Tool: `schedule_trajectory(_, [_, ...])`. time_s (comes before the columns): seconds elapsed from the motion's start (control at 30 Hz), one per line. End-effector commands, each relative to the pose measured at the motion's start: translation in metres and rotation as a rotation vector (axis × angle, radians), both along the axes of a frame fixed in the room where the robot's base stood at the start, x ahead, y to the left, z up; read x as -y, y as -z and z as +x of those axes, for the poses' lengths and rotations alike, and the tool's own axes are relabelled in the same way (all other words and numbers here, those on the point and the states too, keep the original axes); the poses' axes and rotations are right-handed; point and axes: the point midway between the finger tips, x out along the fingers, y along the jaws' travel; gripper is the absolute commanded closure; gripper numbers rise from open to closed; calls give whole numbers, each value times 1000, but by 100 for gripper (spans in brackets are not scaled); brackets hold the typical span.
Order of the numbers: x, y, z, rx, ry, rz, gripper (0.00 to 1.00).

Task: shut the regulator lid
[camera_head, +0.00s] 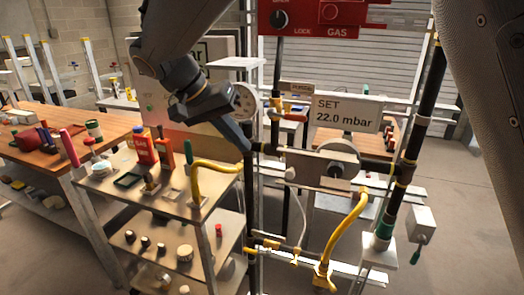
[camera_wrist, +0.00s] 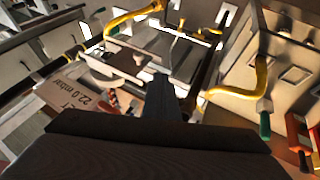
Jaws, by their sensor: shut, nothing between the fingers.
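The grey regulator (camera_head: 308,165) sits on the pipe run below the "SET 22.0 mbar" sign, with a round part (camera_head: 340,171) on its front. I cannot clearly tell its lid from its body, nor how far the lid stands open. The regulator also shows in the wrist view (camera_wrist: 132,62), left of my fingers. My gripper (camera_head: 245,148) is shut and empty, pointing down and right, left of the regulator by the dark upright pipe. In the wrist view my gripper (camera_wrist: 160,78) reaches up the middle; contact with anything cannot be told.
The sign (camera_head: 346,114) hangs above the regulator, and a red gas panel (camera_head: 325,16) is higher up. Yellow hoses (camera_head: 345,238) and dark pipes flank the regulator. A metal cart (camera_head: 120,195) with bottles and small parts stands at the left. Bare floor shows at the right.

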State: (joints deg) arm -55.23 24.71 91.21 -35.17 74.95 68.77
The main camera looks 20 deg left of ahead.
Motion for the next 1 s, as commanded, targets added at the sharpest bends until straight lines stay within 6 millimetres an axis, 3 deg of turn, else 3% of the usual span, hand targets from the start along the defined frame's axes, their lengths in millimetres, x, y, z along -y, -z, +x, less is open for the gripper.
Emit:
schedule_trajectory(0.5, [43,75,36,-4,2,-2,100])
schedule_trajectory(0.7, [69,78,37,-4,0,0,100])
schedule_trajectory(1.0, [78,81,39,-4,-1,0,100])
